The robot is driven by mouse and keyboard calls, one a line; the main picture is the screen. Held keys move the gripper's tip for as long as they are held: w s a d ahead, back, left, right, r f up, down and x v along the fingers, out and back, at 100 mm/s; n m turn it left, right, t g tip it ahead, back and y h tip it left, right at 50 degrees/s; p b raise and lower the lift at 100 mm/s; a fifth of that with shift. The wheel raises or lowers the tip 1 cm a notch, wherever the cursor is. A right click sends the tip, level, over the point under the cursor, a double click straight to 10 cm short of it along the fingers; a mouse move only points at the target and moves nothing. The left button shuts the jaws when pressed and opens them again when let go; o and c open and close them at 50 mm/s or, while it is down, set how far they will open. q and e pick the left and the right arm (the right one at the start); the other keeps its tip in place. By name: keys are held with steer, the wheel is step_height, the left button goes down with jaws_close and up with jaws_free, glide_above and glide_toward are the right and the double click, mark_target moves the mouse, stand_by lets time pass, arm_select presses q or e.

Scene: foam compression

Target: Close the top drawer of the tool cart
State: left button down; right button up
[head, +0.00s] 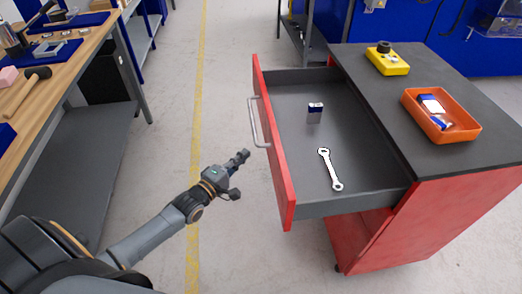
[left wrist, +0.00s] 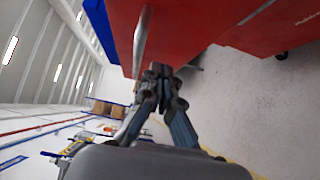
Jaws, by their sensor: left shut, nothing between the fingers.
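The red tool cart (head: 385,225) stands at the right in the head view. Its top drawer (head: 290,105) is pulled far out to the left, with a red front (head: 270,145) and a metal bar handle (head: 254,122). Inside lie a wrench (head: 330,168) and a small dark-blue and white box (head: 315,107). My left gripper (head: 243,155) is shut and empty, just left of the drawer front and a little below the handle in the picture. In the left wrist view, the shut fingers (left wrist: 160,70) point towards the red front and the handle (left wrist: 141,40). My right gripper is not in view.
On the cart's dark top (head: 400,105) are a yellow control box (head: 387,60) and an orange tray (head: 436,130) with items. A wooden workbench (head: 60,70) with a mallet (head: 28,90) runs along the left. The floor between bench and cart is clear, with a yellow line (head: 197,100).

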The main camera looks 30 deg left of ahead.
mark_target(268, 140)
arm_select(q)
steer(key=w+d, duration=0.1)
steer(key=w, duration=0.1)
steer(key=w+d, duration=0.2)
steer(key=shift+w+p, duration=0.1)
steer(key=shift+p, duration=0.25)
steer(key=shift+w+d, duration=0.25)
steer(key=shift+d, duration=0.15)
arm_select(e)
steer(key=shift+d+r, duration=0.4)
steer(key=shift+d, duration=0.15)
arm_select(q)
steer(key=shift+d, duration=0.1)
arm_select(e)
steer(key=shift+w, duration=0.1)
